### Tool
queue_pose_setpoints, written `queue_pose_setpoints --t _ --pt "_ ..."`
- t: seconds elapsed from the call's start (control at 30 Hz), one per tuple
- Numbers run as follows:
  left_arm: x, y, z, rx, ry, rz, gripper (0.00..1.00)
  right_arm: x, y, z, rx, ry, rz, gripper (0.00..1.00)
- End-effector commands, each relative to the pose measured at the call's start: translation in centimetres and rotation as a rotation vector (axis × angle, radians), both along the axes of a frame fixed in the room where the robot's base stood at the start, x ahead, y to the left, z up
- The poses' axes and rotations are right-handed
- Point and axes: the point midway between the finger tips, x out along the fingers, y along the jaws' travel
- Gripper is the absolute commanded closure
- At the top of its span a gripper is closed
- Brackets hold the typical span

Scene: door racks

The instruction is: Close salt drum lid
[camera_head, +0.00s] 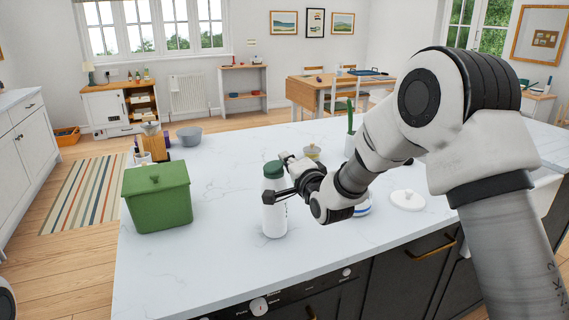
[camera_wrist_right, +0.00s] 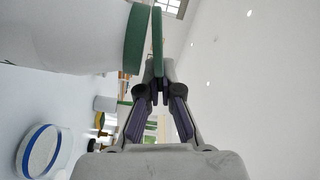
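The salt drum (camera_head: 273,217) is a white upright cylinder with a green top on the white counter, left of my right gripper. In the right wrist view the white drum (camera_wrist_right: 65,35) lies across the upper left with a green collar (camera_wrist_right: 135,40). The green lid (camera_wrist_right: 157,40) stands edge-on beside the collar, with a narrow gap that widens downward, so it looks ajar. My right gripper (camera_head: 268,198) is in front of the drum in the head view. Its fingertips (camera_wrist_right: 158,82) are together near the lid's lower edge; contact is unclear. My left gripper is not in view.
A green lidded bin (camera_head: 158,205) stands left of the drum, and a grey bowl (camera_head: 189,137) is behind.

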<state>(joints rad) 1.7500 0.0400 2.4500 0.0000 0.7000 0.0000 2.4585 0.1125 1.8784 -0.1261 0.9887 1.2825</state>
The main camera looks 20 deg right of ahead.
Motion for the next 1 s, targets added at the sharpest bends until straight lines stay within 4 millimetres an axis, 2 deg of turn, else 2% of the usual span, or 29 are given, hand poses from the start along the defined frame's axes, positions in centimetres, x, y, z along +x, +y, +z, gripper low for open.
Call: queue_pose_setpoints --t 0.3,0.8,0.83,0.9,1.0 --pt "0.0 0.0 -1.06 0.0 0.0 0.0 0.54 0.01 -0.23 -0.89 0.126 0.005 -0.001 1.0" --pt "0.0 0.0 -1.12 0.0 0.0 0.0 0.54 0.01 -0.24 -0.93 0.148 0.006 0.0 1.0" --pt "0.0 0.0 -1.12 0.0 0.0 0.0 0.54 0.01 -0.24 -0.93 0.148 0.006 0.0 0.94" --pt "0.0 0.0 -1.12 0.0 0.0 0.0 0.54 0.01 -0.24 -0.93 0.148 0.006 0.0 0.7" --pt "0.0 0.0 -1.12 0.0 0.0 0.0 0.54 0.01 -0.24 -0.93 0.148 0.006 0.0 0.7"
